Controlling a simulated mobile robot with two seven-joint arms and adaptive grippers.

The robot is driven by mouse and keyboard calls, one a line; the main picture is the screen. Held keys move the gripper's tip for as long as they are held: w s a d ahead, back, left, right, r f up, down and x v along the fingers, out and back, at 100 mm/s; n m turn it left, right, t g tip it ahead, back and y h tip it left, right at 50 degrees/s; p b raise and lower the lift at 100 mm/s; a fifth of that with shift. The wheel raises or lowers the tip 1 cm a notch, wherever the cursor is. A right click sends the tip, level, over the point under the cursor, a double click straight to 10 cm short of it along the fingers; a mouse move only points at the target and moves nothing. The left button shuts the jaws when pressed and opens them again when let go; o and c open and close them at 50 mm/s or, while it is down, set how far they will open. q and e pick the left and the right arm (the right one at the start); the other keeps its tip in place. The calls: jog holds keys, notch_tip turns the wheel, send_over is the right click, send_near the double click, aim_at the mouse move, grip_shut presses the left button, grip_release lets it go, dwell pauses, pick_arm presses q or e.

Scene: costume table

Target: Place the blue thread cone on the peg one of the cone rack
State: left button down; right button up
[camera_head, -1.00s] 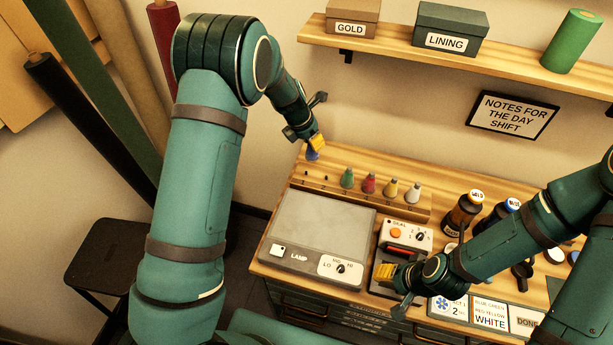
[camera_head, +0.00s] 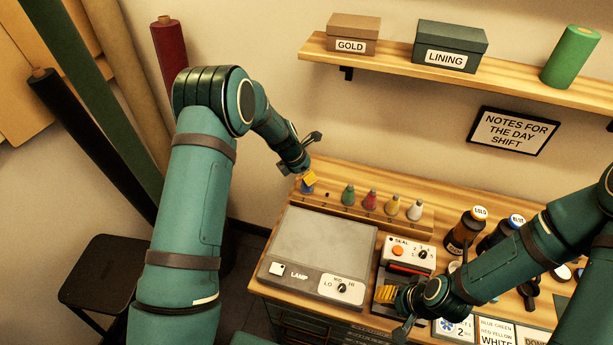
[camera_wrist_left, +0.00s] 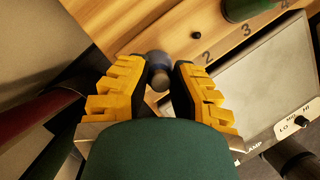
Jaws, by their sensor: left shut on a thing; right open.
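The blue thread cone (camera_head: 307,188) is between the yellow fingertips of my left gripper (camera_head: 309,180), at the left end of the wooden cone rack (camera_head: 384,222). In the left wrist view the blue cone (camera_wrist_left: 158,66) shows between the fingers (camera_wrist_left: 160,85), which are shut on it. The cone is over the peg one place, left of the bare peg two (camera_wrist_left: 197,35); peg one is hidden, and I cannot tell whether the cone is seated. My right gripper (camera_head: 385,294) is open beside the seal device (camera_head: 408,252).
The grey lamp panel (camera_head: 320,250) lies in front. Bottles (camera_head: 464,232) stand at the right. Fabric rolls (camera_head: 90,140) lean at the left.

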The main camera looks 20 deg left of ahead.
pick_arm(q)
jog(key=shift+w+f, duration=0.1)
jog(key=shift+f, duration=0.3)
jog(key=shift+f, duration=0.1)
pick_arm(e)
jog(key=shift+f, duration=0.15)
pick_arm(q)
jog(key=c, duration=1)
grip_release()
jog(key=shift+o, duration=0.2)
